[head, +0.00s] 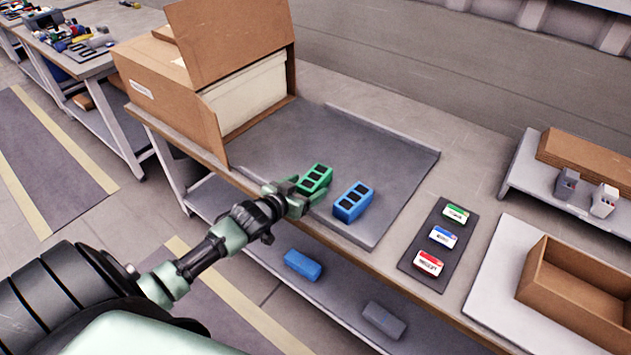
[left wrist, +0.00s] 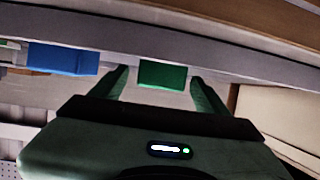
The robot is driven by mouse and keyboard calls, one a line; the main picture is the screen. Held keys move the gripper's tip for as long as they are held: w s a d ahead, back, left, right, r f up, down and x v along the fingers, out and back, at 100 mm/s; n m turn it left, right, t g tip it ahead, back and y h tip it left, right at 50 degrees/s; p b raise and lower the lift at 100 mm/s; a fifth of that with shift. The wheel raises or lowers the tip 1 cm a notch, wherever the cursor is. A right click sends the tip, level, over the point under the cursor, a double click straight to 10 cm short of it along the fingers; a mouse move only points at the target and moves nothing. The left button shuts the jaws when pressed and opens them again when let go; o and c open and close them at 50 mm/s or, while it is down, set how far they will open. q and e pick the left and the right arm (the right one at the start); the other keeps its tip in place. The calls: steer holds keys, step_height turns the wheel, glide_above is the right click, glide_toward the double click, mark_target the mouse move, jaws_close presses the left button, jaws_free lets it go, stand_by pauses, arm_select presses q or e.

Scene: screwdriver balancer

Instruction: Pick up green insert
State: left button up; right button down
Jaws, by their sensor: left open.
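The green insert (head: 315,178) is a small block with several dark square openings on top. It sits on the grey mat (head: 390,150) near its front edge. My left gripper (head: 297,190) is open and right at the near left side of the green insert. In the left wrist view, the green insert (left wrist: 163,75) shows between the two open fingers (left wrist: 160,88), and I cannot tell whether they touch it. A similar blue insert (head: 353,202) stands to the right of the green one on the mat; it also shows in the left wrist view (left wrist: 62,59). My right gripper is not in view.
An open cardboard box (head: 160,85) stands at the left of the bench. A dark strip (head: 413,262) with green, blue and red labels lies to the right. An open brown tray (head: 580,293) is at the far right. A blue block (head: 303,264) and grey block (head: 384,320) lie on the lower shelf.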

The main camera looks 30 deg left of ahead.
mark_target(315, 181)
arm_select(q)
steer(key=x, duration=0.5)
steer(key=shift+r, duration=0.1)
steer(key=c, duration=1.4)
